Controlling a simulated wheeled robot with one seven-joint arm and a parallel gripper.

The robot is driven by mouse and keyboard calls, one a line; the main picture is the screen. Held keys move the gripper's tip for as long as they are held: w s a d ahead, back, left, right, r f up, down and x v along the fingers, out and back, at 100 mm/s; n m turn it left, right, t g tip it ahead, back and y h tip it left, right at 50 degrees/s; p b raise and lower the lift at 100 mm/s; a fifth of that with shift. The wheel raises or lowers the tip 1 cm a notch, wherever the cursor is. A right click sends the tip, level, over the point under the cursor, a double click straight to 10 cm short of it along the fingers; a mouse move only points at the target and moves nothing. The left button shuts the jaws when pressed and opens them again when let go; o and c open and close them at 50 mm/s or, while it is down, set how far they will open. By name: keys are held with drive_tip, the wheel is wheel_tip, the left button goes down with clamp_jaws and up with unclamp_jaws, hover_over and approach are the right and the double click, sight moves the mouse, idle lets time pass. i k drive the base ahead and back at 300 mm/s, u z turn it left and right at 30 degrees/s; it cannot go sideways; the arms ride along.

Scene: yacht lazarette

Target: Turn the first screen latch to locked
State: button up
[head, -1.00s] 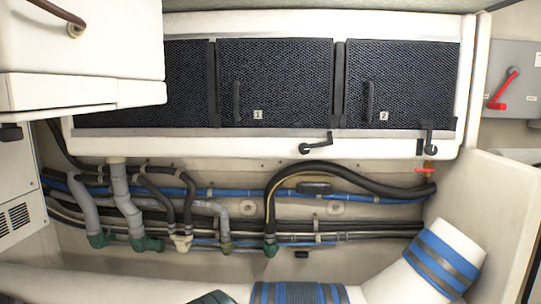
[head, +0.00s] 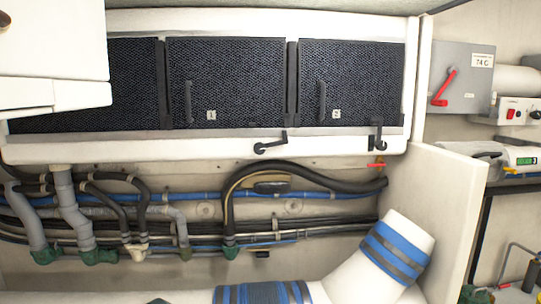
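The screen marked 1 (head: 228,85) is a dark mesh panel with a black pull handle (head: 188,101). On the white ledge below its lower right corner is a black latch (head: 270,147), its lever lying nearly level and pointing left. The screen marked 2 (head: 362,80) is to its right. A second black latch (head: 378,136) below it has its lever hanging down. My gripper is not in view.
A white cabinet (head: 50,95) juts out at upper left. Pipes and hoses (head: 110,215) run below the ledge. A white tube with blue bands (head: 405,255) lies in front. At right are a partition (head: 430,220) and a grey box with a red lever (head: 445,88).

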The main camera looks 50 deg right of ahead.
sight(271, 143)
drive_tip(key=z, duration=2.5)
